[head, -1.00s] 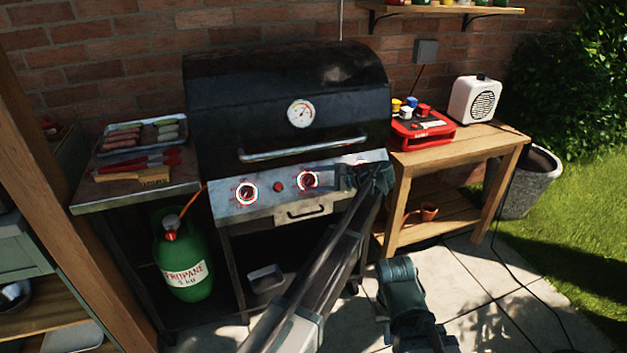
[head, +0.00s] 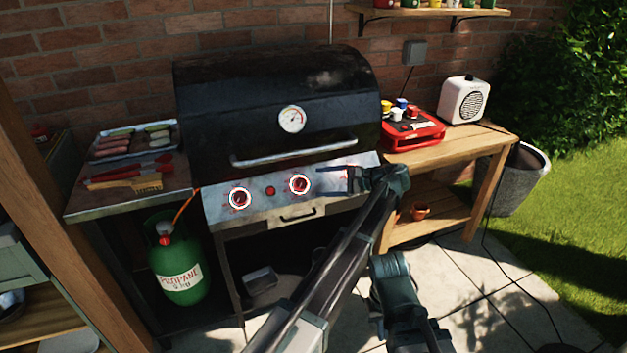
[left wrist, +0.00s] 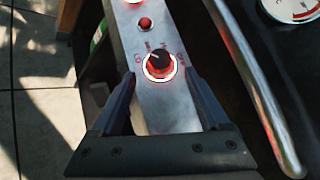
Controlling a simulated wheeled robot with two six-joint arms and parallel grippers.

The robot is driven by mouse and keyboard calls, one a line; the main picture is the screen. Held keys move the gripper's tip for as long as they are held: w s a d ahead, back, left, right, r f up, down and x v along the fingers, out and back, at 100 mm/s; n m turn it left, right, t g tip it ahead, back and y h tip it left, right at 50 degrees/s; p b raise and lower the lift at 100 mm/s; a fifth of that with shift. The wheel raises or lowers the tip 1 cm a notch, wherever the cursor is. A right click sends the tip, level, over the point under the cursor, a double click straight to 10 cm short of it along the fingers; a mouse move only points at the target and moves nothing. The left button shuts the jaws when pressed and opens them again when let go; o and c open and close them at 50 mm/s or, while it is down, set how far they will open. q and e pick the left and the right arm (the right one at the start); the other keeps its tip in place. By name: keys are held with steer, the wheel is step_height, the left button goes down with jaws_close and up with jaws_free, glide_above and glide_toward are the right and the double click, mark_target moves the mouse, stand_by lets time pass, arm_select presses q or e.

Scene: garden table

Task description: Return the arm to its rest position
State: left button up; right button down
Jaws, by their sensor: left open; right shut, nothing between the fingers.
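My left gripper (head: 334,180) is open and empty in front of the right end of the grill's control panel. In the left wrist view, its two fingers (left wrist: 158,88) stand apart, with the right burner knob (left wrist: 159,66) seen beyond and between them, not gripped. That knob also shows in the head view (head: 299,184), left of the fingertips. The left knob (head: 239,199) and a red button (head: 270,191) sit on the same panel. Both knobs have glowing red rings. My right gripper (head: 378,320) is low in front, folded down, shut and empty; its fingers are hard to make out.
The black grill (head: 275,90) has its lid closed. A green propane tank (head: 181,262) stands below left. A side shelf holds a food tray (head: 127,157) and tools. A wooden table (head: 440,150) at right holds a red caddy (head: 412,133) and a white speaker (head: 464,100).

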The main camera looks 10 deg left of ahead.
arm_select(q)
steer(key=shift+d+r, duration=0.1)
steer(key=shift+d, duration=0.2)
steer(key=shift+s, duration=0.1)
steer(key=s+a+f+n+g+h, duration=0.1)
steer(key=s+a+f+n+h, duration=0.15)
steer(key=s+f, duration=0.35)
steer(key=s+a+f+n+g+h, duration=0.1)
steer(key=s+a+f+h, duration=0.25)
steer(key=s, duration=0.45)
steer(key=s+d+f+n+h, duration=0.2)
steer(key=s+f+n+h, duration=0.15)
steer(key=s, duration=0.45)
steer(key=s+d+f+n+h, duration=0.25)
steer(key=s+h, duration=0.25)
steer(key=s, duration=0.3)
steer(key=s+d+r+m+y, duration=0.15)
steer(key=s+d+m, duration=0.3)
steer(key=d, duration=0.55)
step_height(320, 180, up, 16)
steer(key=n+p, duration=0.1)
steer(key=p, duration=1.5)
steer(key=shift+s+g, duration=0.3)
steer(key=shift+s, duration=0.05)
